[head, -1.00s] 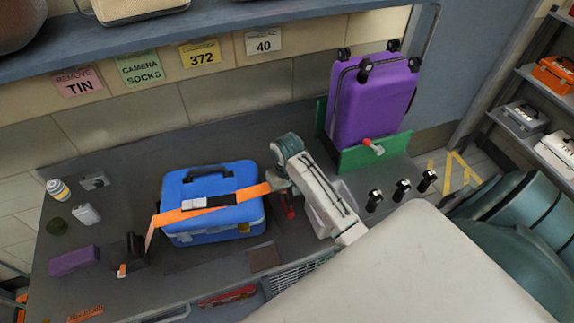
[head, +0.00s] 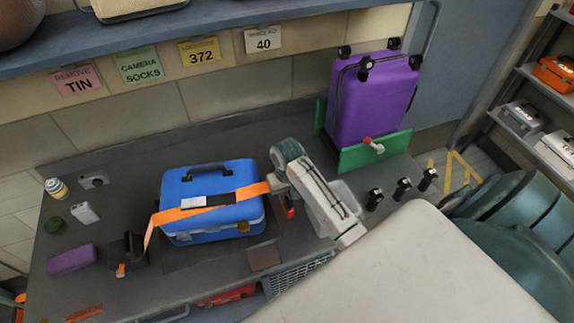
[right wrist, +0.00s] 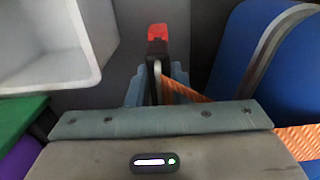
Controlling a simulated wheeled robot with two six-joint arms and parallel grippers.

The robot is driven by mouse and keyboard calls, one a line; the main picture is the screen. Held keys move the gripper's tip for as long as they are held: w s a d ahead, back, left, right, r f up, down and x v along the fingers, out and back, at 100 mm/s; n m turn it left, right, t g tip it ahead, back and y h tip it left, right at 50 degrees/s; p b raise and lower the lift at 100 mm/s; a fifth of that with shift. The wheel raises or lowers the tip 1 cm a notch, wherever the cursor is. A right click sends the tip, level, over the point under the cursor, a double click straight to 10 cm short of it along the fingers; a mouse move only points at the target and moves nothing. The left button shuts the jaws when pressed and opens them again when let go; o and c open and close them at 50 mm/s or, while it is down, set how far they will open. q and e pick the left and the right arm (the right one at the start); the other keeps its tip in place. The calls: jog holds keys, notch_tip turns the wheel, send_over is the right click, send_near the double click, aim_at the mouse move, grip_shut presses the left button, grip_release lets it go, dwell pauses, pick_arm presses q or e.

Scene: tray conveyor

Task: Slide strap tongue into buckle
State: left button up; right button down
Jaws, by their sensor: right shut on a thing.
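The orange strap (head: 177,214) runs across the lid of the blue case (head: 183,189) and hangs over its left side. A dark buckle-like piece (head: 221,199) lies on the strap on top of the case, beside a white label. My right gripper (head: 272,184) is at the case's right edge, shut on the strap's right end. In the right wrist view, the strap (right wrist: 185,92) runs from between the fingers (right wrist: 157,88) toward the right, and a grey metal edge shows there. The fingers hide most of the strap's end. My left gripper is not in view.
A purple suitcase (head: 372,100) stands behind a green bracket (head: 375,152). Small items lie at left.

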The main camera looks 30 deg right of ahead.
jog(key=shift+f, duration=0.55)
jog(key=c, duration=1.2)
grip_release()
jog(key=shift+r, duration=0.1)
notch_tip(320, 180, up, 7)
jog(key=b, duration=0.2)
jog(key=shift+w+r+b, duration=0.1)
jog(key=shift+r+b, duration=0.1)
jog(key=shift+b, duration=0.15)
notch_tip(320, 180, up, 3)
jog(key=shift+f+p, duration=0.2)
jog(key=shift+p, duration=0.95)
jog(key=shift+r+p, duration=0.3)
jog(key=shift+r, duration=0.05)
